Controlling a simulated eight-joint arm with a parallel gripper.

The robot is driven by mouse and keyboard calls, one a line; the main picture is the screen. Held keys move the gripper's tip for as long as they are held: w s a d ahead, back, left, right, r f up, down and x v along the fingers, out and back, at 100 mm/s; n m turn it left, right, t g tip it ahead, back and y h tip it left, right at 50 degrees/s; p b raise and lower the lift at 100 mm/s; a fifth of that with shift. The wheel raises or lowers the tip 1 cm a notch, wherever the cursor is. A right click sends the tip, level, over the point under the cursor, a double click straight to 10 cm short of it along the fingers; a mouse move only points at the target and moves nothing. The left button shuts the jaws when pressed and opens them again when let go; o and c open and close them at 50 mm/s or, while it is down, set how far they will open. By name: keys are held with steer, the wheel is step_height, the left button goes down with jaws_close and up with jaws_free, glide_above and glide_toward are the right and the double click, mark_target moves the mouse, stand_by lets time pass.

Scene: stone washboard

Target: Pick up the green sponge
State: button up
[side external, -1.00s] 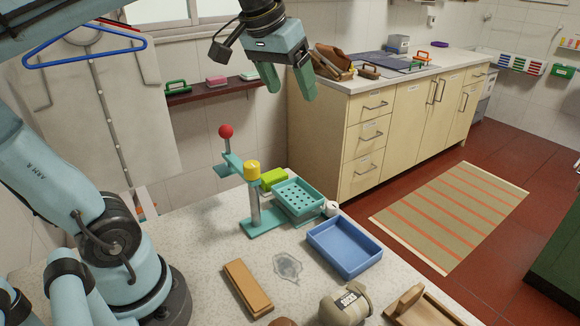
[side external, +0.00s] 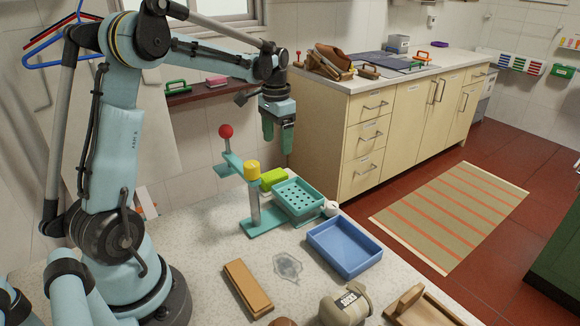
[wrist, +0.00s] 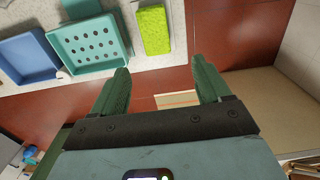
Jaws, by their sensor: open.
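The green sponge (side external: 273,178) is a bright yellow-green block lying behind the teal perforated tray (side external: 318,207), at the far edge of the stone worktop. In the wrist view the sponge (wrist: 154,30) lies flat at the top, beside the tray (wrist: 92,64), with nothing between the fingers and it in that view. My gripper (side external: 279,146) is open and empty, pointing down, above and slightly right of the sponge in the side view. In the wrist view its two green fingers (wrist: 160,85) are spread apart below the sponge.
A teal stand with a yellow knob (side external: 252,170) and a red ball (side external: 226,131) rises left of the sponge. A blue tray (side external: 378,258) sits in front. A cream cabinet (side external: 350,150) stands behind the worktop, with a gap over red floor.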

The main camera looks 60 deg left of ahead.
mark_target(279, 172)
steer(key=f, duration=1)
steer(key=shift+d+f, duration=0.25)
steer(key=c, duration=1)
